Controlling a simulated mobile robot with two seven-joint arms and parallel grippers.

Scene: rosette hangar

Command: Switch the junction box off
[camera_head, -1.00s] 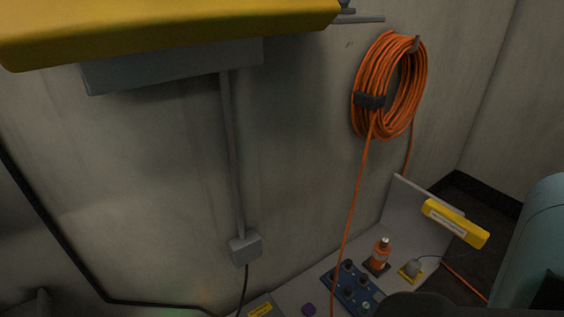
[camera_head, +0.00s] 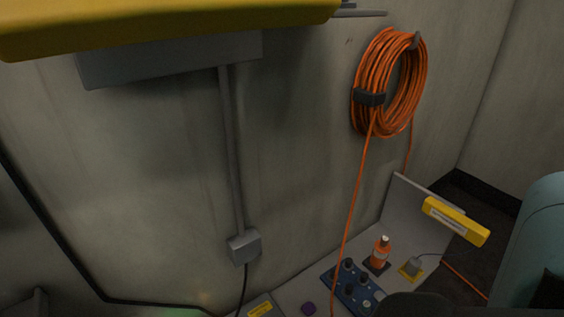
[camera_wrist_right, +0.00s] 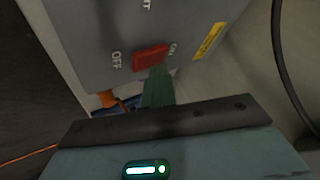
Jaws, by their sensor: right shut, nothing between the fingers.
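In the right wrist view a grey panel (camera_wrist_right: 95,38) carries a red switch (camera_wrist_right: 151,58), with OFF printed to its left and ON at its right end. I cannot tell which side of the switch is pressed in. My right gripper (camera_wrist_right: 158,76) is shut and empty. Its green fingertips are just below the switch's right half, close to it; whether they touch is unclear. A yellow label (camera_wrist_right: 208,41) is on the panel at right. The head view does not show the switch or either gripper.
In the head view a grey box (camera_head: 170,62) hangs under a yellow cover (camera_head: 160,22), with a conduit down to a small box (camera_head: 243,247). An orange cable coil (camera_head: 390,85) hangs on the wall.

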